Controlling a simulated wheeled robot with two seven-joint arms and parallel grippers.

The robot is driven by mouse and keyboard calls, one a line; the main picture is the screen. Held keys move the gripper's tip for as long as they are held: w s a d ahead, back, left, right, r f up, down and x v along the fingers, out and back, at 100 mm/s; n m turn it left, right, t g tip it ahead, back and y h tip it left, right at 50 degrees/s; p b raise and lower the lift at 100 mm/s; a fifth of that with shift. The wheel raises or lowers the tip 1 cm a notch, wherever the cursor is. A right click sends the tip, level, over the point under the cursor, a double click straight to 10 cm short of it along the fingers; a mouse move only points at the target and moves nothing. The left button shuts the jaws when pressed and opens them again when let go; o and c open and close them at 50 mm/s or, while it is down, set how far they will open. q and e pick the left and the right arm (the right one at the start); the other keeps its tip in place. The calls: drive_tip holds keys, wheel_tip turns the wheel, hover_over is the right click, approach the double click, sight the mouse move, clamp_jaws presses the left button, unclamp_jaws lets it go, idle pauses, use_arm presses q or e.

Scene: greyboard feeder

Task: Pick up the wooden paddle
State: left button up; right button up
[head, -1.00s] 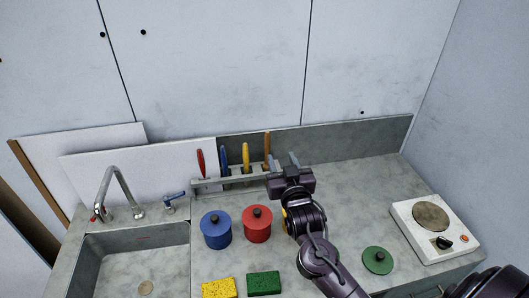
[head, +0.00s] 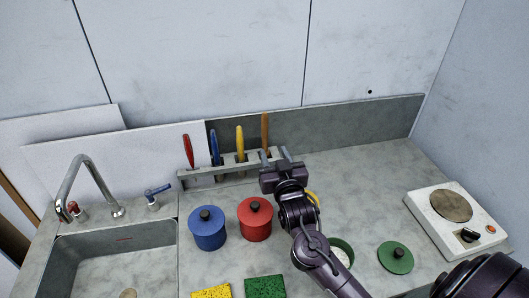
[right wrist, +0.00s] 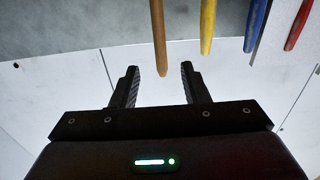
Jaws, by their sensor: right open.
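The wooden paddle (head: 265,134) is a brown handle standing upright at the right end of the grey rack (head: 200,180) against the backsplash. Its lower part is hidden behind my right gripper. My right gripper (head: 275,155) is open and empty, just in front of the paddle. In the right wrist view the paddle's handle (right wrist: 158,38) hangs from the top edge, with its end just beyond the gap between the open fingers (right wrist: 160,85). My left gripper is not in view.
Yellow (head: 240,141), blue (head: 214,147) and red (head: 188,151) handles stand left of the paddle in the rack. A blue pot (head: 208,232) and a red pot (head: 256,222) stand in front. A hot plate (head: 457,222) is at right, a sink (head: 120,260) at left.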

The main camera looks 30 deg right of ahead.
sight(266, 131)
drive_tip(key=p+x, duration=0.1)
drive_tip(key=x, duration=0.5)
drive_tip(key=shift+w+r+p, duration=0.15)
drive_tip(key=shift+p, duration=0.15)
drive_tip(key=p+x, duration=0.1)
drive_tip(key=x, duration=0.3)
drive_tip(key=shift+w+d, duration=0.1)
drive_tip(key=shift+w, duration=0.2)
drive_tip(key=shift+w+d, duration=0.15)
drive_tip(key=shift+w, duration=0.3)
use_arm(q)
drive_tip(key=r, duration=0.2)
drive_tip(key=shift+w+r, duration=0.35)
use_arm(e)
drive_tip(key=shift+s, duration=0.1)
drive_tip(key=shift+c, duration=1)
clamp_jaws()
